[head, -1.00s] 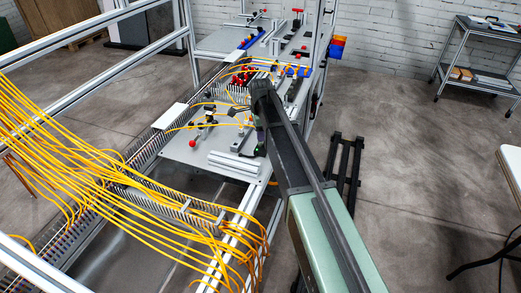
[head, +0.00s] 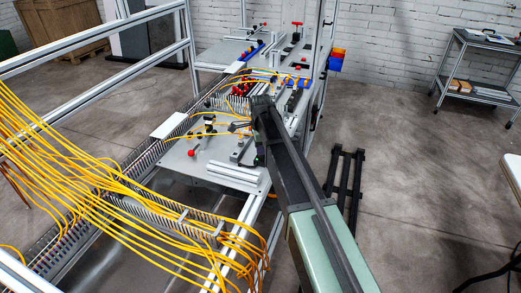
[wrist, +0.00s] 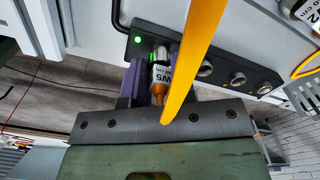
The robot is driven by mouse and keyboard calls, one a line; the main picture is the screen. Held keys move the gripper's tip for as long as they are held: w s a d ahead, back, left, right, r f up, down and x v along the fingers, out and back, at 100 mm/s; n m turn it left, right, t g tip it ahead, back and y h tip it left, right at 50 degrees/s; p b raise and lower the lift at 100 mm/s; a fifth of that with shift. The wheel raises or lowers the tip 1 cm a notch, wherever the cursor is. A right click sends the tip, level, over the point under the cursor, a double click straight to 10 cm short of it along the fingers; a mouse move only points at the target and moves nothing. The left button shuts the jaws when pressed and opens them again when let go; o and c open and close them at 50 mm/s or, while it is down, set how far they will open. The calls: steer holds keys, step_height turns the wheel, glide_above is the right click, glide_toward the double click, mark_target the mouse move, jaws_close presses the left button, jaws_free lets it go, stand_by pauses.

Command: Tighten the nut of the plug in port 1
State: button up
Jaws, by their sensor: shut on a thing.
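In the wrist view a black port block (wrist: 219,66) carries a row of round ports and a lit green lamp at its left end. A plug (wrist: 160,76) with a silver metal body, a white label and an orange rear end sits at the port nearest the lamp. My gripper (wrist: 158,72) is shut on the plug, with a purple finger on its left. The other finger is mostly behind the yellow cable (wrist: 195,55), which crosses close to the camera. The nut's threads and seating are hidden. In the head view my arm covers most of the gripper.
Other ports (wrist: 237,79) lie to the right along the block. Another labelled plug (wrist: 307,10) shows at the upper right. Many yellow cables (head: 110,180) drape over the rack at left. A grey board (head: 190,168) with small fixtures lies left of my arm.

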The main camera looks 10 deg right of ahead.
steer(key=m, duration=0.4)
steer(key=shift+f+m, duration=0.1)
steer(key=shift+m, duration=0.3)
steer(key=m, duration=0.2)
steer(key=shift+m, duration=0.4)
steer(key=m, duration=0.4)
steer(key=shift+m, duration=0.4)
steer(key=o, duration=0.7)
step_height(320, 180, up, 7)
steer(key=p, duration=0.7)
